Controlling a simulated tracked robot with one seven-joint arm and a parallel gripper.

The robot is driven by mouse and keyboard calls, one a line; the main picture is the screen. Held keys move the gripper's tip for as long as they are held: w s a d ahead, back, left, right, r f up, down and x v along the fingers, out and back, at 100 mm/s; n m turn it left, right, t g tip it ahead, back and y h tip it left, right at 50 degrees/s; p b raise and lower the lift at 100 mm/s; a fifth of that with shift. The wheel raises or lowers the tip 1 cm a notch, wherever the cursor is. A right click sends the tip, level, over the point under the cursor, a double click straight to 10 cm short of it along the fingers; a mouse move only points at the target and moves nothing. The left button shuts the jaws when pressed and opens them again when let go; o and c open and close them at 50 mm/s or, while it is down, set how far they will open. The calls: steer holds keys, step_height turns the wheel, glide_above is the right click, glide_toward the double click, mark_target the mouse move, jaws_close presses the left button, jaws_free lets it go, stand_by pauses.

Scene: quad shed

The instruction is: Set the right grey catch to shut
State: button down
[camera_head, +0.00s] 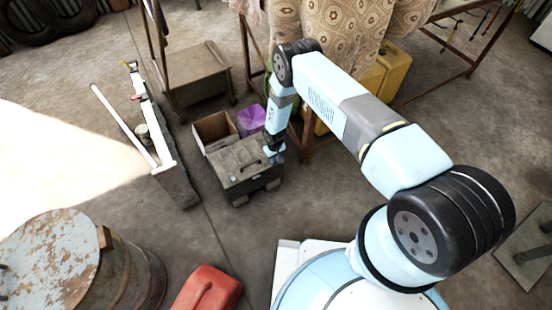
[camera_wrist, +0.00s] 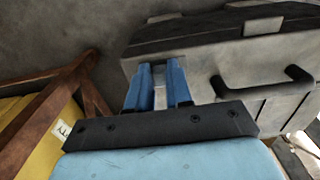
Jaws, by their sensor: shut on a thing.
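A dark grey toolbox (camera_head: 238,163) stands on the floor left of the picture's middle in the head view. My gripper (camera_head: 273,155) is at its right end there, and its fingertips are too small to read. In the wrist view the box's side (camera_wrist: 205,62) fills the upper right. My blue fingers (camera_wrist: 158,88) are shut on a small light grey piece (camera_wrist: 160,97), apparently the right grey catch, mostly hidden between them. Whether the catch lies up or down cannot be told. Another light grey piece (camera_wrist: 263,27) shows on the box to the right.
A black handle (camera_wrist: 262,82) sticks out of the box right of my fingers. An open cardboard box (camera_head: 214,131) and a purple thing (camera_head: 251,120) stand behind the toolbox. A rusty table leg (camera_wrist: 60,95) and yellow can (camera_wrist: 45,135) are close on the left.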

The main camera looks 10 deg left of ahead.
steer(key=shift+s+a, duration=0.5)
steer(key=shift+a, duration=0.2)
steer(key=c, duration=1)
jaws_free()
steer(key=shift+r, duration=0.15)
step_height(320, 180, up, 13)
steer(key=shift+r, duration=0.2)
steer(key=shift+w, duration=0.1)
